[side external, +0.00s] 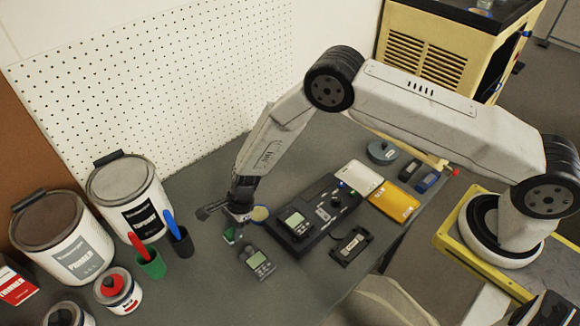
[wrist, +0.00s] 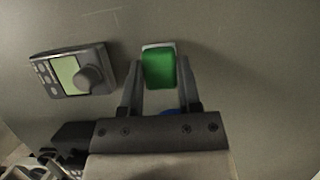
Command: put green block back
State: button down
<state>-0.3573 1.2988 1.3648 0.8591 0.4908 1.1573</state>
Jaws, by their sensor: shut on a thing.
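In the wrist view the green block (wrist: 159,68) sits between the two fingertips of my gripper (wrist: 160,88), which is shut on it. A pale edge shows along the block's far side. In the side view the green block (side external: 229,235) is small and partly hidden beside my gripper (side external: 235,216), low over the grey table. I cannot tell whether the block touches the table.
A grey meter with a knob (wrist: 75,72) lies left of the block in the wrist view; a meter (side external: 257,263) also lies near my gripper in the side view. A black station (side external: 315,212) stands to the right. Green (side external: 151,263) and dark cups (side external: 181,246) and paint cans stand left.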

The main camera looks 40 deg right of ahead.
jog(key=shift+f, duration=0.3)
jog(key=shift+f, duration=0.1)
jog(key=shift+c, duration=1.5)
grip_release()
jog(key=v, duration=1.2)
